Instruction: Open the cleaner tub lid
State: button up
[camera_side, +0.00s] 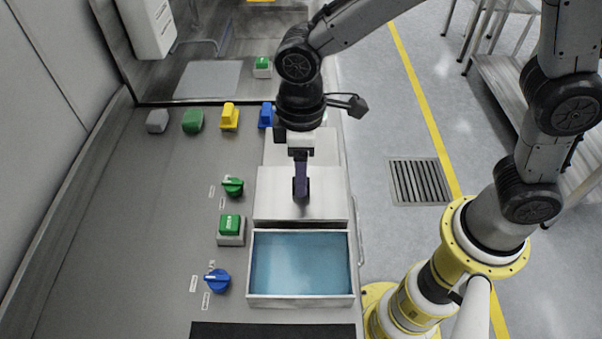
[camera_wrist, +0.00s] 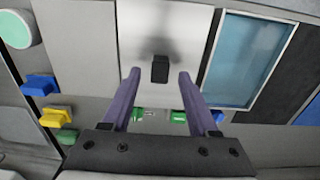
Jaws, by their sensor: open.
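A flat pale metal lid (camera_side: 273,207) with a small black handle (camera_wrist: 160,69) lies next to an open tub (camera_side: 301,301) filled with blue liquid. The lid (camera_wrist: 195,42) and the tub (camera_wrist: 247,60) also show side by side in the wrist view. I cannot tell whether the lid covers a second opening. My gripper (camera_side: 301,190) is above the lid, pointing down. In the wrist view, the purple fingers of my gripper (camera_wrist: 158,75) are open and empty, one on each side of the handle's line. Their height over the handle is unclear. In the side view, the gripper hides most of the handle.
A green button box (camera_side: 230,230), a green knob (camera_side: 233,186) and a blue knob (camera_side: 217,280) stand left of the tub and lid. Yellow (camera_side: 229,117) and blue (camera_side: 266,115) blocks stand farther back.

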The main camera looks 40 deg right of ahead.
jog(key=shift+f, duration=0.85)
jog(key=shift+c, duration=0.2)
grip_shut()
jog(key=shift+w, duration=0.1)
dwell(0.6)
